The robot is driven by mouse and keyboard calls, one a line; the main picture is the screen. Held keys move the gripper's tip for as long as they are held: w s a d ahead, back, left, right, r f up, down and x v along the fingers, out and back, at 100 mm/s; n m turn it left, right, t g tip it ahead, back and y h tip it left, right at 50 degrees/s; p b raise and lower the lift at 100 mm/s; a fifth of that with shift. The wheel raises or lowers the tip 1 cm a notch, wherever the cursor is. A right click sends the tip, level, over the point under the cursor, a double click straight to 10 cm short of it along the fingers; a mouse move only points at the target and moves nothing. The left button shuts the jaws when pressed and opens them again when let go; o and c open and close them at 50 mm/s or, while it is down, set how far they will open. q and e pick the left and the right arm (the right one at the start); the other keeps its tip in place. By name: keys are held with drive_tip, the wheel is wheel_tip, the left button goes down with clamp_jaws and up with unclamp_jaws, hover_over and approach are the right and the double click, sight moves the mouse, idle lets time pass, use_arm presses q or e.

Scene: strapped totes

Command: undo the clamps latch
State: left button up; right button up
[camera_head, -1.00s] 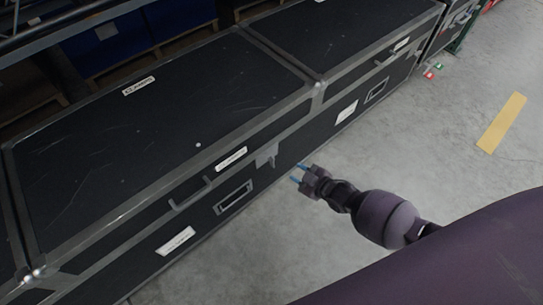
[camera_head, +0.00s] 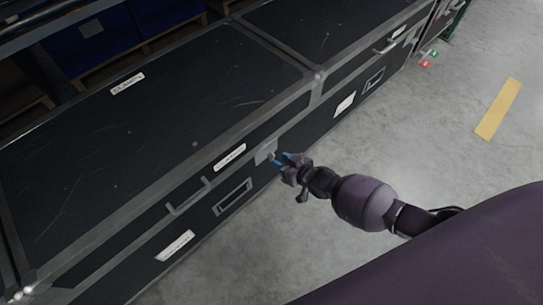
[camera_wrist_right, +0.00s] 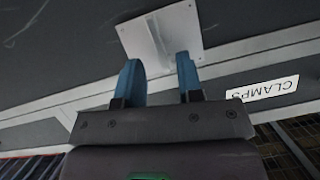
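The case labelled CLAMPS is a long black tote (camera_head: 110,160) with grey metal edging, its lid closed. Its latch (camera_head: 265,151) is a grey metal plate on the front, right of the white label (camera_head: 230,157). In the right wrist view the latch plate (camera_wrist_right: 160,32) is just beyond my fingertips. My right gripper (camera_head: 281,161) is at the latch; in the wrist view its two blue fingers (camera_wrist_right: 158,75) are apart with nothing clearly between them. Whether they touch the plate I cannot tell. My left gripper is not in view.
A second black case (camera_head: 330,35) stands to the right against this one. A handle (camera_head: 188,197) sticks out left of the latch. The concrete floor (camera_head: 430,130) in front is free, with a yellow strip (camera_head: 498,108). Blue bins (camera_head: 95,40) stand behind.

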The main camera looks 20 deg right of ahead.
sight(272, 157)
drive_tip(key=shift+b+x, duration=0.6)
drive_tip(key=shift+x, duration=1.5)
drive_tip(key=shift+c, duration=0.5)
